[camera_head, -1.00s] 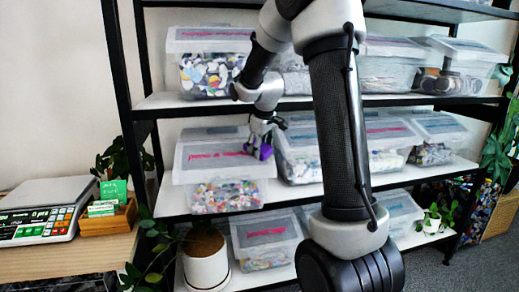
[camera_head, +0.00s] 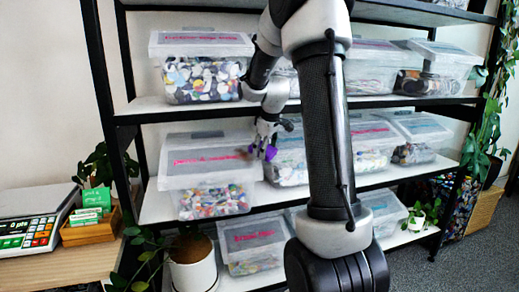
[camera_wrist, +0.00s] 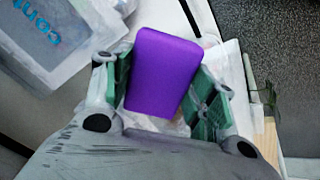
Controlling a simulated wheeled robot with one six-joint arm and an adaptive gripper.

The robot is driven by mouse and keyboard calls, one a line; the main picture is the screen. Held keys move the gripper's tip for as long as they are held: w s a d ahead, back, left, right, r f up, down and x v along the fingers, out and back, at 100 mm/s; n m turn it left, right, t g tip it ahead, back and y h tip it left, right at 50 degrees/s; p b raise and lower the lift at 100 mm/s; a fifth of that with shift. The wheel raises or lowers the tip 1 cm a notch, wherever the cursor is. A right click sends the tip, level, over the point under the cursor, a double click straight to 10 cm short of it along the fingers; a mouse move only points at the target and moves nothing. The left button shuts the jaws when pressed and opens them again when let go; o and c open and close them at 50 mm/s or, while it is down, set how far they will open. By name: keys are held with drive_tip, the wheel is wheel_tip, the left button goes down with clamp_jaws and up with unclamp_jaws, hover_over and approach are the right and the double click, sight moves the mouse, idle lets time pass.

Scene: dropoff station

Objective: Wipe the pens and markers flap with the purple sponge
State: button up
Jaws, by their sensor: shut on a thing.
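The purple sponge (camera_wrist: 163,70) is held between the green-padded fingers of my gripper (camera_wrist: 162,88) in the wrist view. In the head view my gripper (camera_head: 266,136) hangs with the sponge (camera_head: 270,152) at the right edge of a clear bin's flap (camera_head: 205,170) on the middle shelf. That flap carries a pink-red label, too small to read, so I cannot confirm it says pens and markers. A faint brownish mark (camera_head: 242,154) shows near the flap's right side. I cannot tell whether the sponge touches the flap.
Other lidded bins stand close by: one above (camera_head: 202,75), one to the right (camera_head: 290,160) and one below (camera_head: 250,243). A lid with blue lettering (camera_wrist: 45,38) shows in the wrist view. A potted plant (camera_head: 192,265) and a scale (camera_head: 30,220) are at the lower left.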

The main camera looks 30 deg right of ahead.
sight(243, 157)
drive_tip(key=shift+f, duration=0.15)
drive_tip(key=shift+w+a+f, duration=0.1)
drive_tip(key=shift+w+a, duration=0.1)
drive_tip(key=shift+a, duration=0.45)
drive_tip(key=shift+w+a+f, duration=0.1)
drive_tip(key=shift+w+a, duration=0.1)
drive_tip(key=shift+a, duration=0.45)
drive_tip(key=shift+w+a+f, duration=0.1)
drive_tip(key=shift+w+a, duration=0.1)
drive_tip(key=shift+a, duration=0.45)
drive_tip(key=shift+w+a+r, duration=0.1)
drive_tip(key=shift+w+a, duration=0.15)
drive_tip(key=shift+a, duration=0.65)
drive_tip(key=shift+w+a+r, duration=0.1)
drive_tip(key=shift+w+a, duration=0.15)
drive_tip(key=shift+a, duration=0.65)
drive_tip(key=shift+r, duration=0.1)
drive_tip(key=shift+s+r, duration=0.1)
drive_tip(key=shift+r, duration=0.2)
drive_tip(key=shift+v, duration=2.65)
drive_tip(key=shift+r, duration=0.1)
